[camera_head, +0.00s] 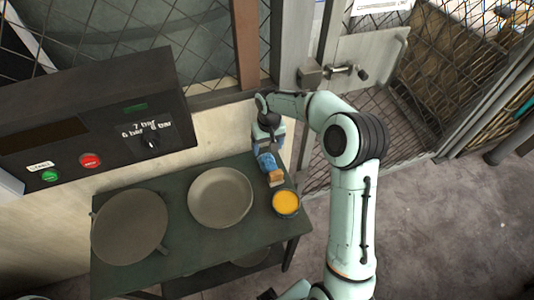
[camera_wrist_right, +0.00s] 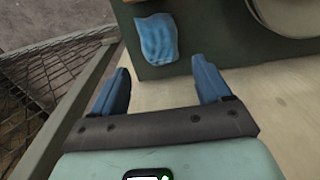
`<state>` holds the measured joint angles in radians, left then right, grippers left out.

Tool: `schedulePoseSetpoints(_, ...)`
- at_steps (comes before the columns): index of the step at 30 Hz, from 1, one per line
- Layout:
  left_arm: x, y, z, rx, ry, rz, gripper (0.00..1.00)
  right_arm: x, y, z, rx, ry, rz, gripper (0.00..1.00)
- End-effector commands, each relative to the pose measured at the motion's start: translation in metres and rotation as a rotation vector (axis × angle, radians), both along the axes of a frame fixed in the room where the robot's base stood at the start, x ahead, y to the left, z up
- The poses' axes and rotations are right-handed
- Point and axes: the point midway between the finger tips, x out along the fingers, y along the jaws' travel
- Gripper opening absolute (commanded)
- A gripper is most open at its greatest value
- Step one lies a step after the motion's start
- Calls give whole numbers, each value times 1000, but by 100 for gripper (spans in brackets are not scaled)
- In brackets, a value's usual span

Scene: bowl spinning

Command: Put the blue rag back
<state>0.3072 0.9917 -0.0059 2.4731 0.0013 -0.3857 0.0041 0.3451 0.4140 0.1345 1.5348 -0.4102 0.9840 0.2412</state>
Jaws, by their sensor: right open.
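The blue rag (camera_wrist_right: 157,42) lies crumpled at the edge of the dark green table (camera_wrist_right: 205,40) in the right wrist view. My right gripper (camera_wrist_right: 160,65) is open, with its two blue fingers apart and nothing between them. The rag is just beyond the fingertips, roughly in line with the gap. In the head view my right gripper (camera_head: 266,158) is over the table's back right corner. There the blue of the rag and of the fingers is hard to tell apart. My left gripper is not in view.
On the table stand a wide grey dish (camera_head: 129,227), a pale bowl (camera_head: 220,197) and a small cup with orange content (camera_head: 286,203). A dark control box (camera_head: 95,118) with buttons is behind. A wire-mesh fence (camera_head: 390,125) stands at the right, with open floor in front.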

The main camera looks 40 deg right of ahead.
Motion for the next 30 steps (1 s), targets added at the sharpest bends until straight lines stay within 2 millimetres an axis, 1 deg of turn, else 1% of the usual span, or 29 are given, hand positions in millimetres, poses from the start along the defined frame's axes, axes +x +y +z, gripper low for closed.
schedulePoseSetpoints(1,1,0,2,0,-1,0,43,1,0,12,-1,-4,0,77)
schedulePoseSetpoints(3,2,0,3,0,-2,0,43,0,0,25,0,-4,0,77)
schedulePoseSetpoints(6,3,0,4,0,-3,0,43,0,0,38,0,-2,-1,77)
schedulePoseSetpoints(9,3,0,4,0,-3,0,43,-1,0,45,0,0,0,77)
schedulePoseSetpoints(13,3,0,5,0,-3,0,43,-2,0,48,1,1,0,77)
schedulePoseSetpoints(30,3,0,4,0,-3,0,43,-2,0,48,1,1,0,77)
